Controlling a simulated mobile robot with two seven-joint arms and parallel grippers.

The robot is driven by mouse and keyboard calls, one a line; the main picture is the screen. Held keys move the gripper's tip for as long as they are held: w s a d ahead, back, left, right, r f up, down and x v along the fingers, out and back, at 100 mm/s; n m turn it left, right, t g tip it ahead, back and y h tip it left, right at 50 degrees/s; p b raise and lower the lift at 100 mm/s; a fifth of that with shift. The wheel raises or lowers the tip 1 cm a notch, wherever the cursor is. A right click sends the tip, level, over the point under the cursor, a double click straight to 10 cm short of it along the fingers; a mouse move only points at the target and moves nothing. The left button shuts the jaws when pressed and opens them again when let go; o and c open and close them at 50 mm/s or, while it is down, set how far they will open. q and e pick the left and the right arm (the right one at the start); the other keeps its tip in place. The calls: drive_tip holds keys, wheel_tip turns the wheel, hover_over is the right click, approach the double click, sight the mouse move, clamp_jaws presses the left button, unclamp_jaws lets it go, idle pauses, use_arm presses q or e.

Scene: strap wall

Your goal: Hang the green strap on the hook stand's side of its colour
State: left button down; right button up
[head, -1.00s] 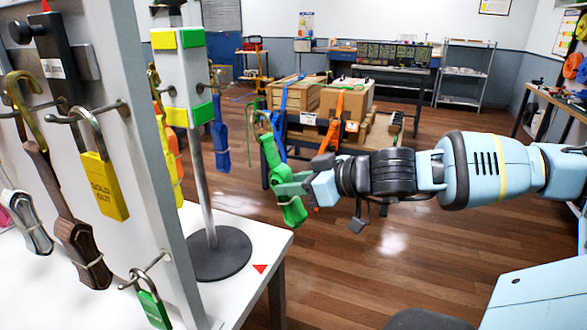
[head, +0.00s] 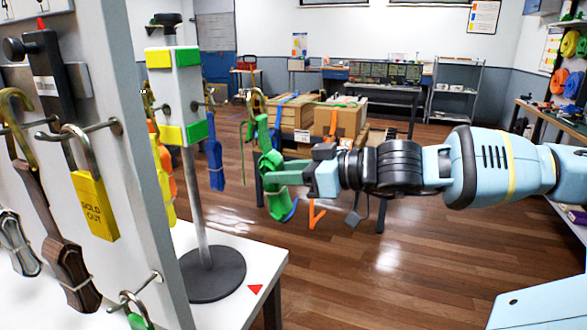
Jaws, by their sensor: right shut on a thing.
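The hook stand (head: 208,233) has a white block on a grey pole and a round dark base, on the white table. Yellow patches (head: 159,57) mark the block's left face and green patches (head: 188,56) its right face. A blue strap (head: 215,165) hangs at the green side; yellow and orange straps (head: 165,180) hang at the yellow side. My right gripper (head: 287,177) is shut on the green strap (head: 270,160), right of the stand and apart from it. The strap's brass hook (head: 255,104) points up, near the green-side hook's height. My left gripper is not in view.
A grey panel (head: 125,130) stands close on the left. Open floor lies to the right.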

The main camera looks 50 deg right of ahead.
sight(264, 170)
drive_tip(key=shift+w+a+r+p, duration=0.1)
drive_tip(key=shift+w+a+p, duration=0.25)
drive_tip(key=shift+w+p, duration=0.4)
drive_tip(key=shift+p+x, duration=0.75)
drive_tip(key=shift+x, duration=0.6)
drive_tip(key=x, duration=0.4)
drive_tip(key=shift+f, duration=0.4)
drive_tip(key=o, duration=1.1)
